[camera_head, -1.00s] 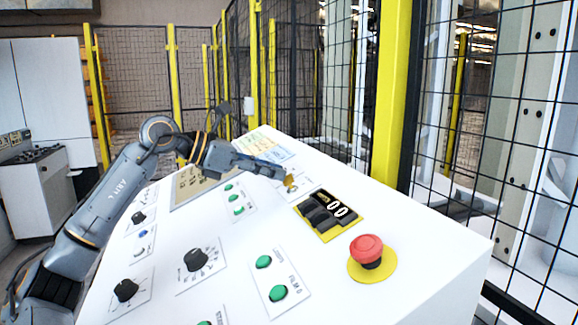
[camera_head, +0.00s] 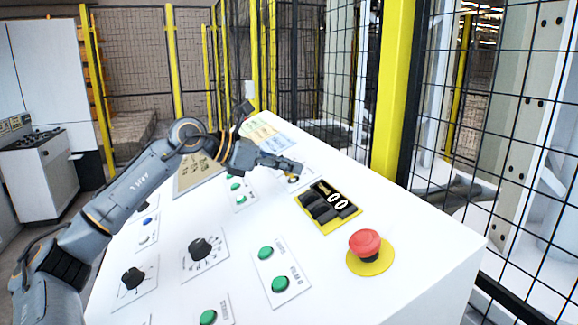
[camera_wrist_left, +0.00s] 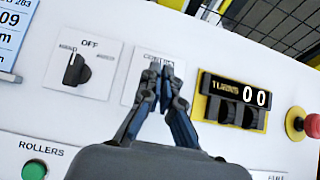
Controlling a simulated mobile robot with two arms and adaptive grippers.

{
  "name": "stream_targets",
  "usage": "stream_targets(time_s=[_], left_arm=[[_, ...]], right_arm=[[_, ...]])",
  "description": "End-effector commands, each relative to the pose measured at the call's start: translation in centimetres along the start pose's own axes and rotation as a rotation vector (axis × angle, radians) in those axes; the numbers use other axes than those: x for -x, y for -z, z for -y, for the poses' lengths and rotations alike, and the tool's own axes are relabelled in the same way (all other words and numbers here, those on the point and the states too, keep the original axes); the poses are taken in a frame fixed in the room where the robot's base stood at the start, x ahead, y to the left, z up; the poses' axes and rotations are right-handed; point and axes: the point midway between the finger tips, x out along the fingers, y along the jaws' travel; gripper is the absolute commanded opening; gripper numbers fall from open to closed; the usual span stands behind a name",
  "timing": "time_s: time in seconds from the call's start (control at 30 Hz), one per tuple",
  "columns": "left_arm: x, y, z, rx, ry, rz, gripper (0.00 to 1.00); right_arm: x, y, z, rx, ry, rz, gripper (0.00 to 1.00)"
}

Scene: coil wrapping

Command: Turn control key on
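The control key's white plate (camera_wrist_left: 128,78), its label partly covered, is in the middle of the left wrist view. My left gripper (camera_wrist_left: 165,78) is over this plate, its two dark fingers converging with a narrow gap near the tips. The fingers hide the key there, so I cannot tell whether they grip it. In the head view my left gripper (camera_head: 297,168) reaches the panel's far right part, and a small golden bit of the control key (camera_head: 293,178) shows just below its tips. My right gripper is not in view.
The turns counter (camera_head: 328,206) and the red emergency button (camera_head: 364,243) stand right of and nearer than the key. A black OFF selector (camera_wrist_left: 77,70) is left of it. Green buttons (camera_head: 265,253) and black knobs (camera_head: 200,248) fill the near panel. A yellow-posted fence (camera_head: 395,100) stands behind.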

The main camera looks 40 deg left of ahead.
Motion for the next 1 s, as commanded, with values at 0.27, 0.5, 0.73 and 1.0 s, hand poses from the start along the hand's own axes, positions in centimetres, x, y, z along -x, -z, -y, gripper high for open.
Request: stream_targets(time_s=[0.27, 0.5, 0.73, 1.0], left_arm=[[0.1, -0.1, 0.0, -0.014, 0.014, 0.000, 0.00], [0.2, -0.5, -0.1, -0.092, 0.090, 0.003, 0.00], [0.4, -0.8, 0.1, -0.232, 0.225, 0.005, 0.00], [0.4, -0.9, 0.2, -0.420, 0.401, 0.006, 0.00]], right_arm=[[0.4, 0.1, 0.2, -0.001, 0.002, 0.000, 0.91], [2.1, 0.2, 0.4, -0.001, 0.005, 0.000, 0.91], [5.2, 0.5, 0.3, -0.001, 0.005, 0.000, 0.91], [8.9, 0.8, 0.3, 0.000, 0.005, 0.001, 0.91]])
